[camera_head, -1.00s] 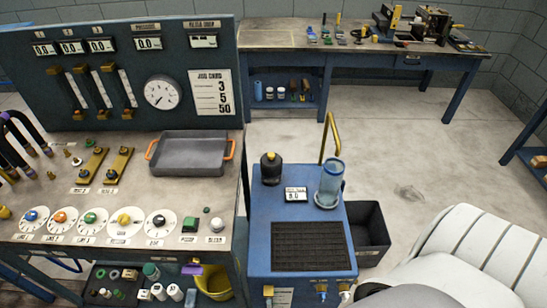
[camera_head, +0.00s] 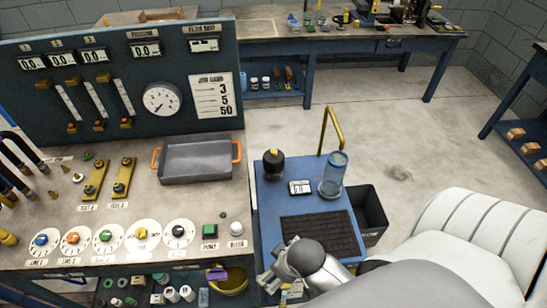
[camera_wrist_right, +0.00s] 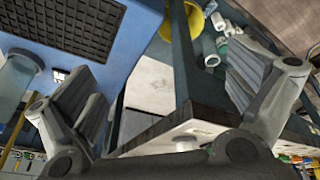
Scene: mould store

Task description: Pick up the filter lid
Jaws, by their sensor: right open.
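A black round housing with a yellow top (camera_head: 274,163) stands at the back left of the blue cart. It looks like the part with the filter lid, but I cannot tell the lid apart for certain. A clear blue cylinder (camera_head: 334,174) stands upright to its right; it also shows at the left of the right wrist view (camera_wrist_right: 14,82). My left gripper is out of view.
The blue cart (camera_head: 262,207) has a black grille and a tall brass handle (camera_head: 325,125). A bench (camera_head: 140,212) with a grey tray (camera_head: 197,160) and dials stands close on the left. A black bin (camera_head: 372,222) is on the right. A yellow bucket (camera_head: 233,282) is below the bench.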

